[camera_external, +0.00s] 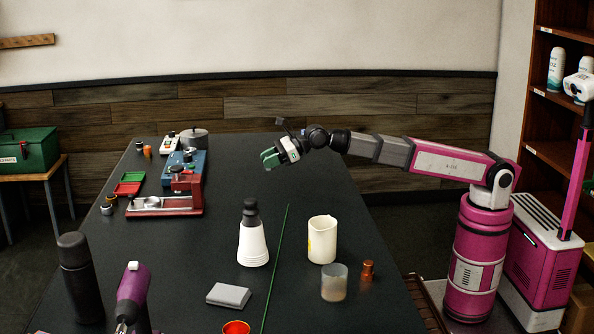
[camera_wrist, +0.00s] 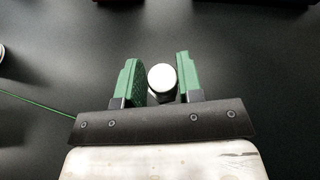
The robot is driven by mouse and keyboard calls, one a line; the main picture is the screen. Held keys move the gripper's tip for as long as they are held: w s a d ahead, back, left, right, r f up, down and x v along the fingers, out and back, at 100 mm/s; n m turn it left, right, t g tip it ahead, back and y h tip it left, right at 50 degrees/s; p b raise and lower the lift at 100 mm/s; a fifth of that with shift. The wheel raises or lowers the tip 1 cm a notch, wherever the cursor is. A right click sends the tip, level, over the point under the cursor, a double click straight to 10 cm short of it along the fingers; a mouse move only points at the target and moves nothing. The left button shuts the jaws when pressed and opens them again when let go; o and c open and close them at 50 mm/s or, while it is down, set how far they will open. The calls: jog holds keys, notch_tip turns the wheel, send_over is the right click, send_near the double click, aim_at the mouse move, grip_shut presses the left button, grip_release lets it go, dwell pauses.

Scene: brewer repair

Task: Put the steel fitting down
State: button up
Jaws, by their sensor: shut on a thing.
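My gripper (camera_external: 269,158) is over the far part of the dark table (camera_external: 330,190), with its green fingers pointing left and down. In the wrist view my gripper (camera_wrist: 160,72) is shut on the steel fitting (camera_wrist: 162,77). The fitting shows as a pale round end with a darker grey body between the two green fingers. Its lower part is hidden behind the gripper's black bar. In the external view I cannot make the fitting out. How high it is above the table is hard to tell.
A red and blue brewer (camera_external: 168,204) stands at the left. A thin green rod (camera_external: 276,265) lies along the table. Table around my gripper looks clear.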

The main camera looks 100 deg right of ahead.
jog(key=shift+m+h, duration=0.6)
jog(key=shift+h, duration=0.1)
jog(key=d, duration=0.2)
jog(key=s+d, duration=0.1)
jog(key=d, duration=0.2)
jog(key=d+f, duration=0.1)
jog(key=d, duration=0.1)
jog(key=shift+s+d, duration=0.25)
jog(key=shift+d, duration=0.1)
jog(key=shift+w+r, duration=0.1)
jog(key=w+a+r+n+y, duration=0.2)
jog(key=w+r, duration=0.3)
send_over(244, 172)
jog(key=f, duration=0.7)
jog(key=shift+a, duration=0.2)
jog(key=shift+d+f, duration=0.1)
jog(key=shift+f, duration=2)
jog(key=o, duration=0.9)
jog(key=shift+f, duration=0.1)
